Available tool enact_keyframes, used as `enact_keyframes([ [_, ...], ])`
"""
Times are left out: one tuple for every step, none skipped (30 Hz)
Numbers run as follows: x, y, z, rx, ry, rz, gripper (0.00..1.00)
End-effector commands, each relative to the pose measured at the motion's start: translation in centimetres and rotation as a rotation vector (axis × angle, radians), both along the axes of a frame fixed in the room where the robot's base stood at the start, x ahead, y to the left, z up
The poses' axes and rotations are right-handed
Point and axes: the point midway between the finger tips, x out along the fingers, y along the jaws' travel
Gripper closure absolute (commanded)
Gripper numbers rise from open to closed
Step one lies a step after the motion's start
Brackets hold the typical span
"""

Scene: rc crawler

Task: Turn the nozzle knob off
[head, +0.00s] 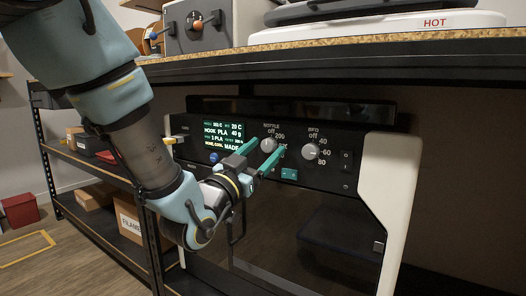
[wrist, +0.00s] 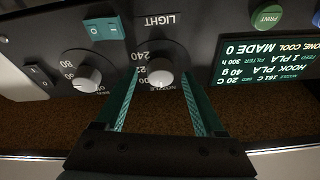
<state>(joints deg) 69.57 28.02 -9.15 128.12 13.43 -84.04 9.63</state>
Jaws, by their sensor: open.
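The nozzle knob (head: 268,145) is a pale round dial on the printer's black front panel, with "off" and "200" printed near it. It also shows in the wrist view (wrist: 160,71), which is upside down. My gripper (head: 269,147) is open, its two teal fingers pointing at the panel. In the wrist view my gripper (wrist: 161,76) has one finger on each side of the nozzle knob, with gaps visible; I cannot tell if they touch it. The knob's exact pointer setting is not clear. The bed knob (head: 311,151) sits to its right in the head view.
A teal light switch (head: 289,174) sits below and between the knobs. A black rocker switch (head: 346,161) is at the right. The worktop edge (head: 330,42) overhangs the printer.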

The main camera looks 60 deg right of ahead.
Motion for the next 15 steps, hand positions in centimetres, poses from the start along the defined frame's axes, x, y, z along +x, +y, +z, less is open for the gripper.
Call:
enact_keyframes([
  [0.0,0.0,0.0,0.0,0.0,0.0,0.29],
  [0.0,0.0,0.0,0.0,0.0,0.0,0.29],
  [0.0,0.1,0.0,0.0,0.0,0.0,0.29],
  [0.0,0.3,-0.1,0.0,0.0,0.0,0.29],
  [0.0,0.5,-0.1,0.001,0.0,0.0,0.29],
  [0.0,0.8,-0.3,0.001,0.0,0.0,0.29],
  [0.0,1.2,-0.4,0.002,0.0,0.0,0.29],
  [0.0,1.6,-0.5,0.003,0.0,0.001,0.29],
  [0.0,2.3,-0.7,0.003,0.001,0.001,0.29],
  [0.0,2.8,-0.9,0.004,0.001,0.001,0.29],
  [0.1,3.4,-1.1,0.004,0.001,0.001,0.29],
  [0.1,4.2,-1.4,0.004,0.001,0.002,0.29],
  [0.1,4.8,-1.6,0.005,0.001,0.002,0.29],
  [0.1,5.4,-1.8,0.004,0.001,0.002,0.29],
  [0.1,6.1,-2.1,0.005,0.0,0.001,0.29],
])
